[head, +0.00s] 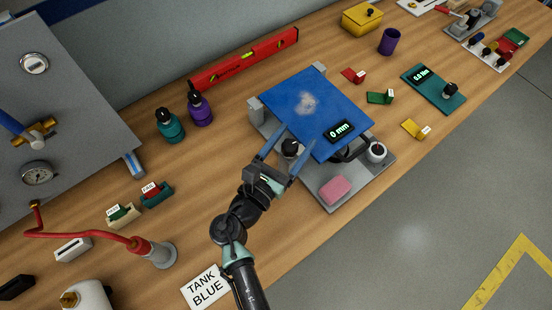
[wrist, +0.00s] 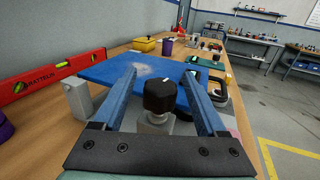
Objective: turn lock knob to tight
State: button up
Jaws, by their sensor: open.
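A black knob with a white mark on its top (wrist: 160,93) sits on a pale metal block beside the blue plate (wrist: 148,72). It also shows in the head view (head: 291,147), at the near left edge of the blue plate (head: 290,88). My gripper (head: 297,137) is open. In the wrist view, its two blue fingers (wrist: 160,74) reach forward on either side of the knob with gaps, apart from it. I cannot read any tight marking near the knob.
A display reading 0 mm (head: 340,131) lies on the blue plate. A second knob (head: 376,151) and a pink block (head: 334,190) are on the grey base (head: 348,182). A red level (head: 245,60) and two bottles (head: 170,125) stand behind and left.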

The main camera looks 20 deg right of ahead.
jog(key=b+v, duration=0.1)
jog(key=v, duration=1)
jog(key=shift+s+b, duration=0.2)
jog(key=shift+b, duration=0.15)
jog(key=shift+a, duration=0.15)
